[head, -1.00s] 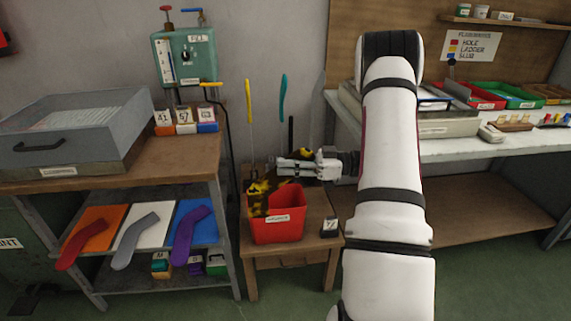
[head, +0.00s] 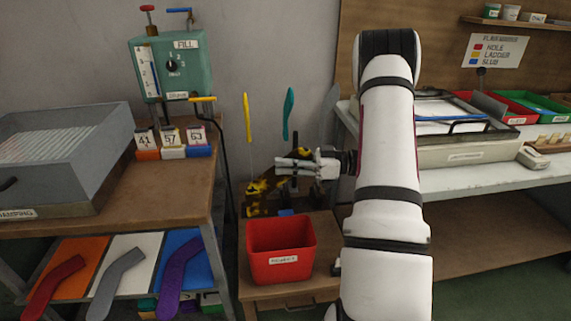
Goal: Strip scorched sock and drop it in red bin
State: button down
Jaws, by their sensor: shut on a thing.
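A yellow and black mottled sock (head: 258,190) shows at and below the fingertips of my gripper (head: 284,168). Another yellow and black patch shows above the fingers, and I cannot tell whether it is the same piece. My gripper points left and is shut on the sock; its grip is partly hidden. The red bin (head: 281,266) with a white label stands on a small wooden table, below and nearer than the gripper. The sock appears behind and above the bin's back rim in the picture.
Yellow (head: 247,118) and teal (head: 288,112) sock-shaped boards stand behind the gripper. A wooden bench (head: 140,195) with a grey box (head: 65,150) is on the left. A white worktop (head: 480,177) with trays is on the right.

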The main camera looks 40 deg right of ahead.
notch_tip(320, 180, down, 10)
jog(key=b, duration=0.8)
jog(key=shift+r, duration=0.25)
jog(key=c, duration=1.5)
grip_release()
jog(key=shift+c, duration=0.2)
notch_tip(320, 180, up, 10)
